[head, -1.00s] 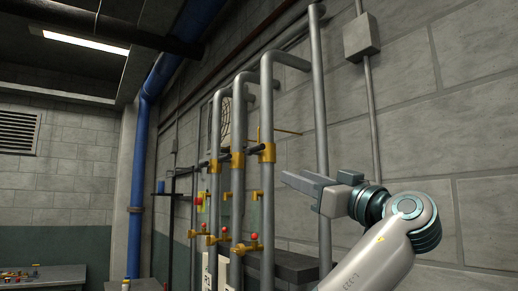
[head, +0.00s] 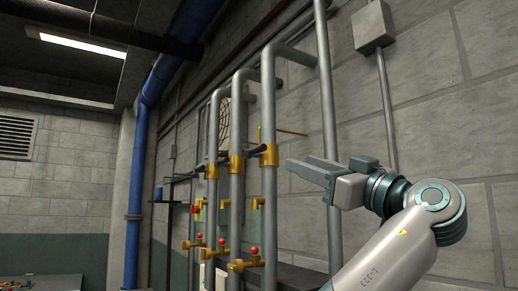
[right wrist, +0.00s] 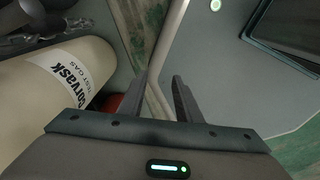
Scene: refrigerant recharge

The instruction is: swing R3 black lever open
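Three grey vertical pipes each carry a yellow valve body with a black lever. The nearest valve (head: 268,155) has its black lever (head: 256,149) sticking out to the left. The middle valve (head: 236,163) and the farthest valve (head: 213,171) have similar levers. I cannot read any R3 label.
Lower on the pipes are yellow fittings with red knobs (head: 254,251). In the right wrist view, a cream test gas cylinder (right wrist: 50,85) lies left of the fingers, with a grey surface (right wrist: 235,90) to the right.

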